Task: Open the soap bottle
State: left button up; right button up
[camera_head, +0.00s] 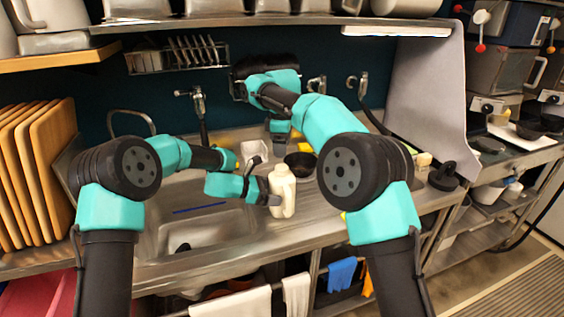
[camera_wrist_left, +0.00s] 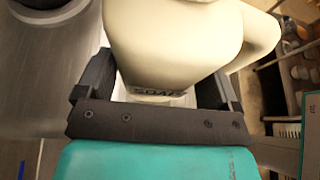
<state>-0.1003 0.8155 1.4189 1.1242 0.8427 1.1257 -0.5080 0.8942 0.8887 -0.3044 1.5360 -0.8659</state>
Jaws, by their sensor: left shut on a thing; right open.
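The soap bottle (camera_head: 283,192) is cream white and stands upright in the middle of the head view, by the right edge of the sink. My left gripper (camera_head: 274,199) is shut on its body from the left. In the left wrist view the bottle (camera_wrist_left: 175,45) fills the space between the two dark fingers, with part of a printed label showing low on it. My right gripper (camera_head: 279,140) is behind and above the bottle, pointing down and apart from it. Its fingers are small and partly hidden in the head view.
A dark bowl (camera_head: 300,163) sits just behind the bottle. A white cup-like item (camera_head: 255,150) is to its left. The sink basin (camera_head: 200,232) lies left of the bottle. Wooden boards (camera_head: 30,170) stand at the far left. Small bottles (camera_head: 423,163) and a black item (camera_head: 444,176) are at right.

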jog(key=m, duration=0.4)
jog(key=shift+m, duration=0.4)
jog(key=m, duration=0.3)
jog(key=shift+m, duration=0.4)
jog(key=m, duration=0.3)
jog(key=shift+m, duration=0.4)
jog(key=m, duration=1.7)
jog(key=shift+m, duration=0.4)
jog(key=m, duration=0.4)
jog(key=shift+m, duration=0.4)
